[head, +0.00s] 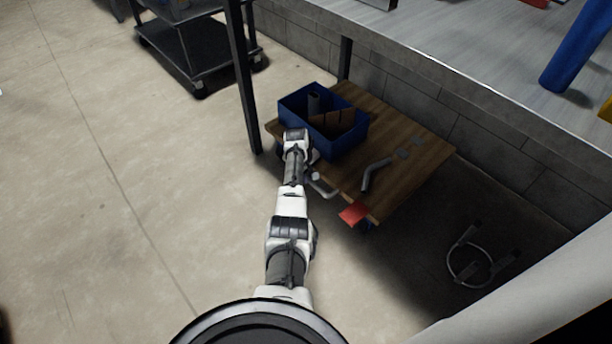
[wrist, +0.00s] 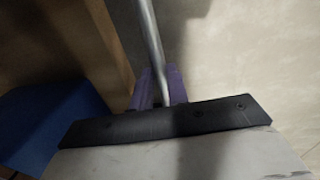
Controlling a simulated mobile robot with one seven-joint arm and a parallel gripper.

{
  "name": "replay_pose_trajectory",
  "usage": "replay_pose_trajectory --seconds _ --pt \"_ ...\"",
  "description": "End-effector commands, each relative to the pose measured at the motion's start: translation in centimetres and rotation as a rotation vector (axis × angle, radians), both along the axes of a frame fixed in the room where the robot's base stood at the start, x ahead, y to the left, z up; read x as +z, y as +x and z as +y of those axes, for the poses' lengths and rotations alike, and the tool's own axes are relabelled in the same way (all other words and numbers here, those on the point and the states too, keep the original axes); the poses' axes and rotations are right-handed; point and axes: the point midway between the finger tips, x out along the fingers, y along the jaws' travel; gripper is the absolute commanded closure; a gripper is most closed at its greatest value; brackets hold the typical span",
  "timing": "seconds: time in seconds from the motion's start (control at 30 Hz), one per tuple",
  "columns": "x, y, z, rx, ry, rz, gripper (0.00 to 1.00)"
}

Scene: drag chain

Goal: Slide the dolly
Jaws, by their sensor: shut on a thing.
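The dolly (head: 408,128) is a low wooden platform on casters, partly under the grey bench. A bent metal handle (head: 323,187) sticks out from its front edge; it also shows as a grey bar in the wrist view (wrist: 150,42). My gripper (wrist: 160,92) has purple fingers that are shut around this bar. In the head view my arm covers most of the gripper at the dolly's front edge. A blue bin (head: 340,140) stands on the dolly and holds brown pieces and a grey cylinder.
A bent grey pipe (head: 374,174) and small grey plates lie on the dolly. A red tag (head: 353,213) is at its front corner. A dark table leg (head: 242,80) stands close to the left. A round metal stand (head: 468,262) is on the floor at right. The left floor is clear.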

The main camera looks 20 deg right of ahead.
Motion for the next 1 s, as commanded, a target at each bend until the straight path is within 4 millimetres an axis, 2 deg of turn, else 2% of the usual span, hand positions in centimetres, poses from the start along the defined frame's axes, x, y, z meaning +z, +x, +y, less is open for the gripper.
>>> replay_pose_trajectory --seconds 0.03,0.07,0.2,0.47,0.57,0.67,1.0 --pt "0.3 0.3 -0.5 -0.001 -0.012 -0.014 1.0" --pt "0.3 0.3 -0.5 -0.001 -0.013 -0.014 0.8" --pt "0.3 0.3 -0.5 -0.001 -0.012 -0.013 0.62" --pt "0.2 0.2 -0.3 -0.001 -0.008 -0.009 0.62" --pt "0.8 0.2 -0.2 -0.001 -0.008 -0.009 0.62" --pt "2.2 0.1 0.0 -0.001 -0.008 -0.01 0.62" --pt "9.7 -0.4 1.4 0.0 -0.01 -0.012 0.62"
